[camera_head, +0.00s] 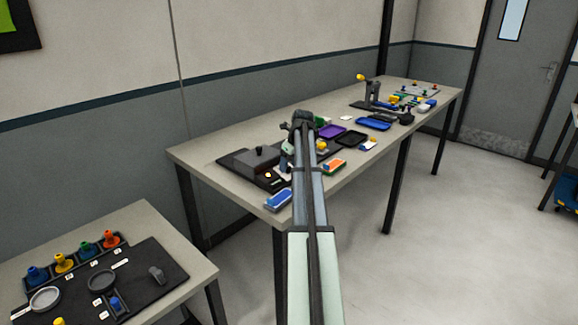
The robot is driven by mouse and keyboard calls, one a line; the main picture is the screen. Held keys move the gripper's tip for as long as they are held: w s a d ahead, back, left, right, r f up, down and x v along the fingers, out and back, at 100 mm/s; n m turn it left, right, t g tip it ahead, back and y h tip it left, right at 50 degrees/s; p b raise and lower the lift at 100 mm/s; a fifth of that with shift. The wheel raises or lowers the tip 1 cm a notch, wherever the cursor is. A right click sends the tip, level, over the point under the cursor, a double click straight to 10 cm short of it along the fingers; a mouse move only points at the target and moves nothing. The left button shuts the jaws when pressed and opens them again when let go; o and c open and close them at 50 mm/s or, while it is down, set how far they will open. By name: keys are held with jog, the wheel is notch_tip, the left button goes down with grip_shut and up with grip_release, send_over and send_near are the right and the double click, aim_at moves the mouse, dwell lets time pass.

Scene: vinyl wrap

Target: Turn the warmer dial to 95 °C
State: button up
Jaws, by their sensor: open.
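The warmer, a dark grey box (252,162) with a knob on its lid, sits on a black mat at the near end of the long table. A small orange light (268,175) glows at its front. My gripper (286,163) points down at the warmer's right front, close over a small pale patch (282,171). The fingertips are too small to show whether they touch anything; the gripper is open. The dial and its markings cannot be made out and may be hidden by the gripper.
A blue tray box (278,201) lies at the table's front edge. An orange-and-green box (333,167), a purple tray (330,132) and a black tray (351,139) lie right of my arm. A second table (150,220) with colored bottles stands at lower left.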

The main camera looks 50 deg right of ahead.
jog(key=v, duration=1.3)
